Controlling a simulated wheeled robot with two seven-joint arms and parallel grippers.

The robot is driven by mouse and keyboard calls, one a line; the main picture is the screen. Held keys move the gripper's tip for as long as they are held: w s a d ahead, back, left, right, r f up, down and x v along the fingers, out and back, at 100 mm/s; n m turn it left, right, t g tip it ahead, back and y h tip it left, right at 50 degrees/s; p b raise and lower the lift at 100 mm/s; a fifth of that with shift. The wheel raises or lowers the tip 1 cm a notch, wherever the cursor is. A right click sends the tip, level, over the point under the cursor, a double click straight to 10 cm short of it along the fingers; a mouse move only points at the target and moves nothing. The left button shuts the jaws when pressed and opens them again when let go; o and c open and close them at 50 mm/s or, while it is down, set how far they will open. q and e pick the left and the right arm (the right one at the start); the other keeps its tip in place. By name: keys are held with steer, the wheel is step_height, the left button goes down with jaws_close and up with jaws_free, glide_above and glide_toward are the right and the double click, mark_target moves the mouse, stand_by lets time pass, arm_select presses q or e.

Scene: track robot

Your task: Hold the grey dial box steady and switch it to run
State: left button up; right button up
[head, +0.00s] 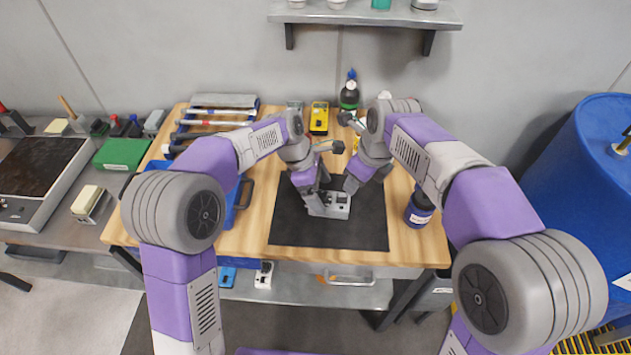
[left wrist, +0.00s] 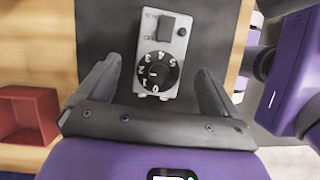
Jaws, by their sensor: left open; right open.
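The grey dial box (head: 338,207) lies on the black mat (head: 290,225). In the left wrist view the box (left wrist: 178,60) shows a black numbered dial (left wrist: 157,73), a dark switch (left wrist: 166,26) with small labels I cannot read surely, and a small dark round part (left wrist: 182,32). My left gripper (left wrist: 158,75) is open, its fingers on either side of the dial end with gaps to the box. In the head view my left gripper (head: 314,197) is at the box's left side. My right gripper (head: 349,186) is open just behind the box's right part; whether it touches is hidden.
A yellow meter (head: 319,118) and a dark bottle (head: 349,92) stand at the back. A red bin (left wrist: 27,115) shows in the left wrist view. The mat's front is clear.

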mark_target(329, 204)
arm_select(q)
steer(key=shift+x, duration=2.1)
steer(key=shift+c, duration=0.2)
